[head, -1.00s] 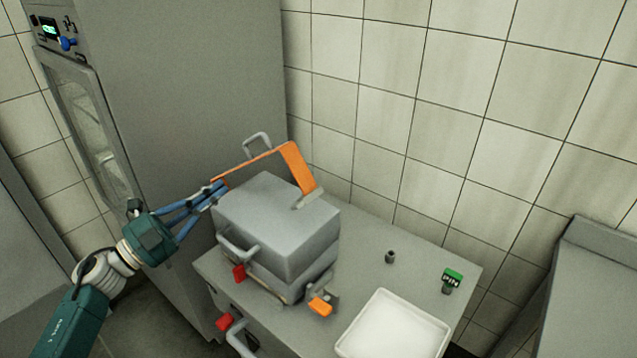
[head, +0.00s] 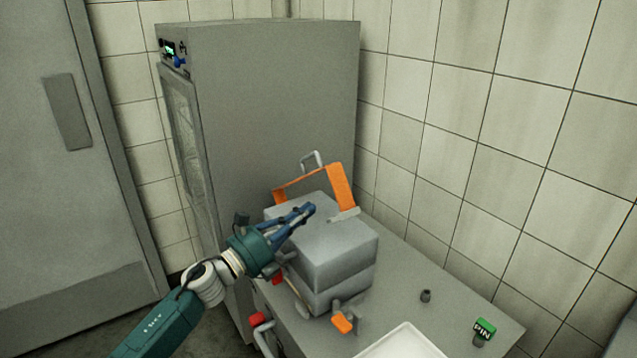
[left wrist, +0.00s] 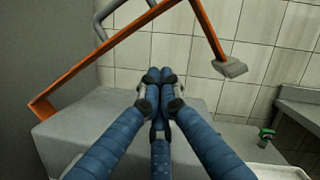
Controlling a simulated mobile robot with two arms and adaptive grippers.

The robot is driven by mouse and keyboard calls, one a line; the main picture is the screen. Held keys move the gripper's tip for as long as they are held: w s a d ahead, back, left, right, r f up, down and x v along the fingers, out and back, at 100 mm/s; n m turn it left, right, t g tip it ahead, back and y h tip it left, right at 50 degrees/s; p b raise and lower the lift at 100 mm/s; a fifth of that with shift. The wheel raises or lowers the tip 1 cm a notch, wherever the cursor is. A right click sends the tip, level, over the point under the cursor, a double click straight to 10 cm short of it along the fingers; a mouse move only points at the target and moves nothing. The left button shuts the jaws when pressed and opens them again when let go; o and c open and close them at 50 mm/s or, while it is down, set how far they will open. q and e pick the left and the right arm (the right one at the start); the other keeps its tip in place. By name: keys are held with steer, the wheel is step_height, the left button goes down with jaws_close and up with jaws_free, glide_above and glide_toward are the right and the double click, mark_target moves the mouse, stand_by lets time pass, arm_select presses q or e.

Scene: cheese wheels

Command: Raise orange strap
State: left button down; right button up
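The orange strap (head: 342,187) stands raised as an angular arch over the back of a grey box (head: 325,245). A grey clasp hangs at its right end. In the left wrist view the strap (left wrist: 100,62) crosses the upper left, with its clasp end at upper right. My left gripper (head: 309,209) is over the box top, in front of the strap and apart from it as far as I can tell. Its blue fingertips (left wrist: 160,76) meet with nothing visible between them. My right gripper is in neither view.
The box stands on a grey table (head: 400,285) beside a tall grey cabinet (head: 270,100). A white tray (head: 402,344), a small dark cylinder (head: 426,296) and a green PIN-labelled item (head: 485,328) are to the right.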

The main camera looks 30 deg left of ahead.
arm_select(q)
steer(key=p+x, duration=0.1)
steer(key=x, duration=0.1)
steer(key=r+x, duration=0.1)
steer(key=x, duration=0.2)
steer(key=shift+w+p, duration=0.15)
steer(key=shift+p, duration=0.25)
steer(key=shift+w+a+r+p, duration=0.2)
steer(key=shift+a+r+p, duration=0.25)
steer(key=shift+r, duration=0.1)
steer(key=shift+w+a+r+p, duration=0.2)
steer(key=shift+a+r+p, duration=0.1)
steer(key=shift+a+r, duration=0.2)
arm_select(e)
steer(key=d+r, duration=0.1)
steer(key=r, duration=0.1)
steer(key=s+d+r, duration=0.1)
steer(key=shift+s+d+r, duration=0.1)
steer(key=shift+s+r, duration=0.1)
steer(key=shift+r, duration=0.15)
